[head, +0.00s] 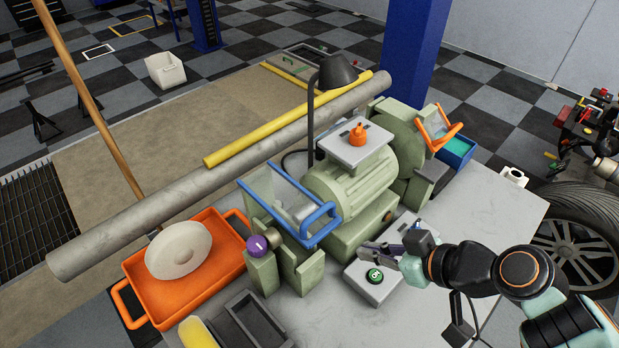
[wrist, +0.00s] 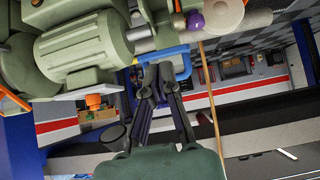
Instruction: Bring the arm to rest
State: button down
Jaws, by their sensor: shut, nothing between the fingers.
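My gripper (head: 372,247) is at the front of the green bench grinder (head: 352,185), just above a light switch box with a green button (head: 375,276). Its fingers are shut with nothing between them. My arm reaches in from the lower right. In the wrist view the shut gripper (wrist: 158,72) points toward the blue guard frame (wrist: 163,54) of the grinder, with the grinder body (wrist: 85,48) to the left. I cannot tell whether the fingertips touch the box.
An orange tray (head: 215,288) with a pale round wheel stands at left. A grey pipe (head: 150,220) and a yellow bar (head: 250,138) lie behind the grinder. A purple knob (head: 257,245) and an orange-framed guard (head: 440,125) flank it. The grey tabletop (head: 490,205) is clear at right.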

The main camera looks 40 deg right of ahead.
jog(key=w+a+n+g+y, duration=0.3)
jog(key=w+a+n, duration=0.3)
jog(key=a, duration=0.2)
jog(key=s+a+f+m+g+h, duration=0.1)
jog(key=s+a+f+m+g, duration=0.1)
jog(key=a+g, duration=0.1)
jog(key=s+a+f+m+g+h, duration=0.1)
jog(key=s+a+f+m+g, duration=0.1)
jog(key=a, duration=0.4)
jog(key=shift+s+a+m+g, duration=0.2)
jog(key=shift+a+m+g, duration=0.1)
jog(key=shift+g, duration=0.6)
